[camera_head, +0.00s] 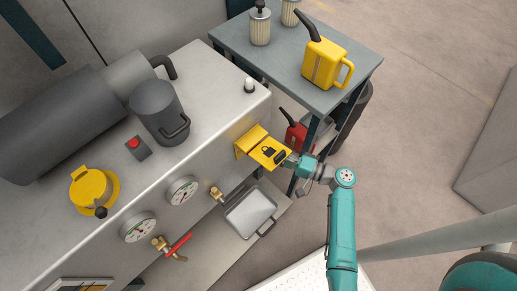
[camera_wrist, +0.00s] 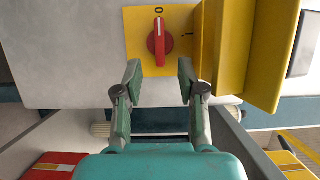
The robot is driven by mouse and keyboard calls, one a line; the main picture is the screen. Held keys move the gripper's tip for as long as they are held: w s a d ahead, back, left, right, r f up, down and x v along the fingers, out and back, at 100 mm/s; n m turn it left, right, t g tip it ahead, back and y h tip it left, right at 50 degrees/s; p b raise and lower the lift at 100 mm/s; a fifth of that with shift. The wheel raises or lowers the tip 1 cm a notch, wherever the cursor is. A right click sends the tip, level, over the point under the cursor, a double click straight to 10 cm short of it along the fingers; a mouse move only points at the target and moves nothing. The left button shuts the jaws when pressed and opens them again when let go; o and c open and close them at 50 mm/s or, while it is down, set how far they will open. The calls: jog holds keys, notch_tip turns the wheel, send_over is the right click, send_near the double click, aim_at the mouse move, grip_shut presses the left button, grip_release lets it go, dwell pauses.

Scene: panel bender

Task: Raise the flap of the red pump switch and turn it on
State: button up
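The red pump switch (camera_wrist: 157,42) is a red knob with a white line, on a yellow plate (camera_wrist: 136,20) in the wrist view. Its white line points up in that view, toward a small dark mark; another mark is at its right. The yellow flap (camera_head: 264,150) stands out from the machine front, clear of the knob, and also shows on the right in the wrist view (camera_wrist: 235,50). In the head view it hides the knob. My gripper (camera_wrist: 159,70) is open and empty, its fingertips either side of the knob's lower end and apart from it.
On the machine top stand a grey mug-shaped can (camera_head: 158,112), a red button box (camera_head: 138,147) and a yellow-capped filler (camera_head: 93,190). Gauges (camera_head: 182,190) and a red-handled valve (camera_head: 177,247) are on its front. A table (camera_head: 350,62) with a yellow can (camera_head: 325,64) stands behind.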

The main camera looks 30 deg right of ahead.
jog(key=shift+x, duration=3.35)
grip_shut()
